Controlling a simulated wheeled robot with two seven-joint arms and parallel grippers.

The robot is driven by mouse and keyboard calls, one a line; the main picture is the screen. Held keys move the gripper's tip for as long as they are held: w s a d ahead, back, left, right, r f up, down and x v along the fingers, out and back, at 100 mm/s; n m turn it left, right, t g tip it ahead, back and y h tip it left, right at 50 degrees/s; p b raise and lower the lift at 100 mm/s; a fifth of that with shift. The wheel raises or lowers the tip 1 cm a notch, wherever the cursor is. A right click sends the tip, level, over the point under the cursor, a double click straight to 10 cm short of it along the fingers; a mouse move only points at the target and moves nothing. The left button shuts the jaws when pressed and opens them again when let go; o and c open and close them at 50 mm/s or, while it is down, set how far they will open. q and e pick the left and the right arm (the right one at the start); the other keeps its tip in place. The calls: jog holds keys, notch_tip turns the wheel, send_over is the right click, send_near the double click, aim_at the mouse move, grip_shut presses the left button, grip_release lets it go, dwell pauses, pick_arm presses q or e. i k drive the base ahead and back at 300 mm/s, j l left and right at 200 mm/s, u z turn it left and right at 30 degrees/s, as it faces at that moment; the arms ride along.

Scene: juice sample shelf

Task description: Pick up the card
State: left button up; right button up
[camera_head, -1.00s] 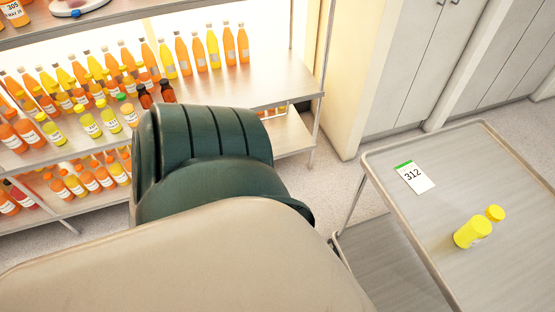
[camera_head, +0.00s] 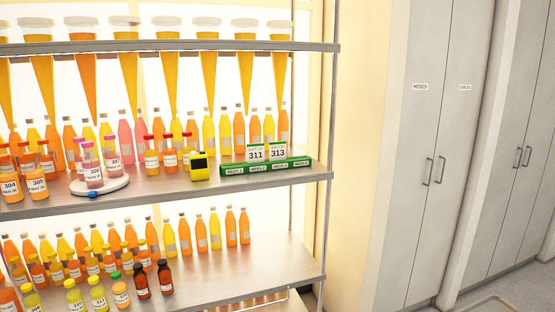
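Two white cards with green tops, marked 311 (camera_head: 256,153) and 313 (camera_head: 278,153), stand upright in a green holder (camera_head: 232,170) on the middle shelf. The holder has several labelled places along its front. The card marked 312 is not in view now. Neither of my grippers is in view.
The metal shelf (camera_head: 150,48) at left and centre holds many juice bottles and tall cone-shaped vessels. A yellow and black device (camera_head: 199,168) stands left of the holder. A round white stand (camera_head: 99,188) carries pink-capped jars. Grey cabinets (camera_head: 440,120) fill the right.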

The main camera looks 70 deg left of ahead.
aim_at(278, 150)
jog(key=i, duration=0.5)
jog(key=u, duration=2.45)
